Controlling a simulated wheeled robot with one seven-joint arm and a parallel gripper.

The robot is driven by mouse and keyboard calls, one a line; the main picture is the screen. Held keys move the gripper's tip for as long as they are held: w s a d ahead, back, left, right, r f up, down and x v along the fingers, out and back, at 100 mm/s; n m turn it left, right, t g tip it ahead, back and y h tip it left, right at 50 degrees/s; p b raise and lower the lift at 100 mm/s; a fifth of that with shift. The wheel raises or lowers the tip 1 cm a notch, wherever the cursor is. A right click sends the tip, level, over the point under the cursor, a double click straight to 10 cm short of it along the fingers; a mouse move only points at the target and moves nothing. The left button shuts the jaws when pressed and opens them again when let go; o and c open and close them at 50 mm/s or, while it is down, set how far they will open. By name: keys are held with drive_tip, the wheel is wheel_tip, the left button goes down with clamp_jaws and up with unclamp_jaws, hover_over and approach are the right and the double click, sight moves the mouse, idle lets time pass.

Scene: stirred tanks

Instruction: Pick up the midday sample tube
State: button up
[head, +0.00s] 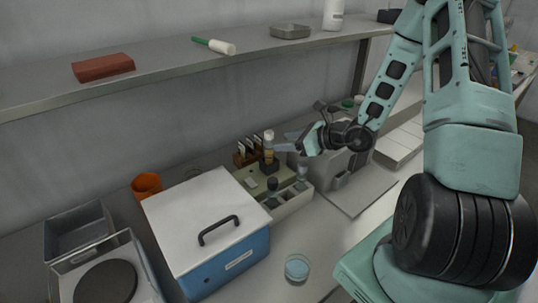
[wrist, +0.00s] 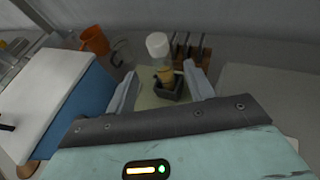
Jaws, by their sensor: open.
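A tube with a white cap and amber contents (head: 268,146) stands upright in a small dark holder (head: 268,166) on a pale green-grey surface. I cannot read a label that marks it as the midday sample. My gripper (head: 283,142) is open and empty, reaching in from the right beside the tube. In the wrist view the tube's white cap (wrist: 158,45) and amber body (wrist: 165,73) show ahead, between the lines of the two open fingers (wrist: 160,70). The dark holder (wrist: 170,90) is partly hidden by the gripper body.
A blue box with a white lid (head: 200,220) stands left of the tube. A wooden rack with dark upright pieces (head: 245,156) is just behind it. An orange cup (head: 146,185) is further left. A glass dish (head: 297,267) lies in front. A shelf (head: 170,62) runs above.

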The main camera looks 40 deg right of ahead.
sight(273, 141)
drive_tip(key=p+x, duration=0.2)
drive_tip(key=x, duration=0.3)
drive_tip(key=shift+w+r, duration=0.1)
drive_tip(key=shift+w, duration=0.05)
clamp_jaws()
